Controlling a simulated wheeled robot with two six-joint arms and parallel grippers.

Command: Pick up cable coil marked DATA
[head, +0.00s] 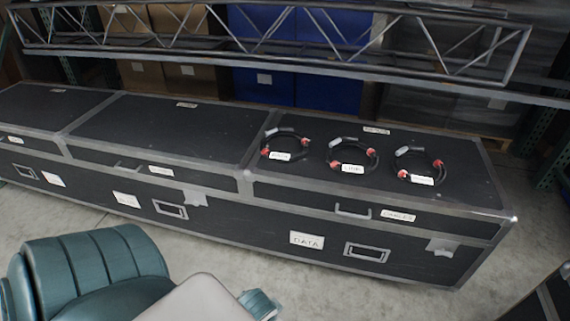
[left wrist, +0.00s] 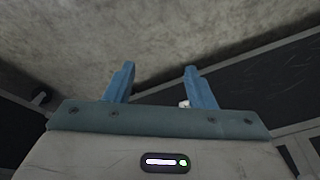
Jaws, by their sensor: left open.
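Three black cable coils with red ends and white tags lie apart in a row on the right-hand case lid in the head view: a left coil (head: 304,146), a middle coil (head: 374,157) and a right coil (head: 400,158). The tags are too small to read surely, so I cannot tell which coil is marked DATA. My left gripper (left wrist: 160,88) is open in the left wrist view, with its two blue fingers apart and nothing held between them. In the head view my left arm is low at the front, short of the cases. My right gripper is not in view.
Dark flight cases with metal edges stand in a long row; the right case (head: 460,195) bears the coils. A white label (head: 307,240) reading DATA is on its front. A metal truss (head: 270,50) runs behind and above the lids. The left lids are clear.

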